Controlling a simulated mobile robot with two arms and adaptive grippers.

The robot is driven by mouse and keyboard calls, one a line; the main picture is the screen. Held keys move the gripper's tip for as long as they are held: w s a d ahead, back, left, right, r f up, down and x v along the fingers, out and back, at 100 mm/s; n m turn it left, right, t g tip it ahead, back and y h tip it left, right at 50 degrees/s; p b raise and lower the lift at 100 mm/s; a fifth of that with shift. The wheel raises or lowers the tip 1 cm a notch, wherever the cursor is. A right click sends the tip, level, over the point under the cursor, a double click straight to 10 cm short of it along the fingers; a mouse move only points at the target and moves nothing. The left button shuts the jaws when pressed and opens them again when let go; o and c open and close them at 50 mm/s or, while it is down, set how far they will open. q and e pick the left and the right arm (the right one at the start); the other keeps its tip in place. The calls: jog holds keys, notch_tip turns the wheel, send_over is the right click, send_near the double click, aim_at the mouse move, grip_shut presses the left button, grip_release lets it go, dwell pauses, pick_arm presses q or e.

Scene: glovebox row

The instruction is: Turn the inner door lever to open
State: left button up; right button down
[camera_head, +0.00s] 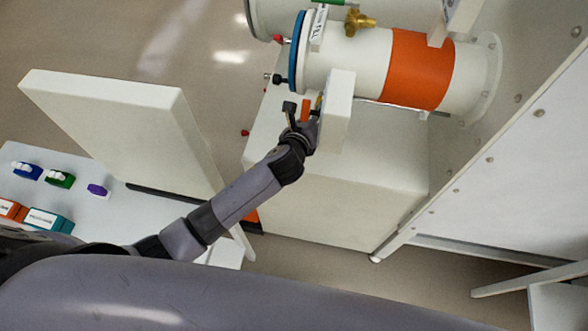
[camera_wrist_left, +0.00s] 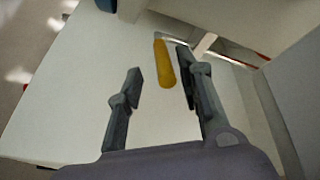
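A yellow bar, which looks like the lever (camera_wrist_left: 164,63), shows in the left wrist view between the two fingers of my left gripper (camera_wrist_left: 159,72). The fingers are apart, with a visible gap on each side of the bar. In the head view my left gripper (camera_head: 303,116) is just left of a white box-like panel (camera_head: 339,110), below the white cylinder (camera_head: 345,62) with an orange band. A small orange piece shows between the fingers there; the lever is mostly hidden. I cannot tell how far the lever is turned. My right gripper is not in view.
A blue ring (camera_head: 297,52) and a black knob (camera_head: 280,79) are at the cylinder's left end. A brass valve (camera_head: 359,22) sits on top. A white upright panel (camera_head: 125,125) and a table with small coloured items (camera_head: 60,180) are at left.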

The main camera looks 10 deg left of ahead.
pick_arm(q)
jog(key=x, duration=0.4)
jog(key=shift+w, duration=0.1)
jog(key=shift+f+t, duration=0.2)
jog(key=shift+t, duration=0.2)
jog(key=shift+f, duration=0.2)
jog(key=s+a+f+t+h+b, duration=0.1)
jog(key=s+f+b, duration=0.1)
jog(key=s+b, duration=0.4)
jog(key=s+a+f+m+t+h+b, duration=0.1)
jog(key=s+f+h+b, duration=0.1)
jog(key=s+b, duration=0.5)
jog(key=shift+d+v, duration=0.3)
jog(key=shift+v, duration=2.05)
jog(key=shift+f+h, duration=0.3)
jog(key=shift+f, duration=0.05)
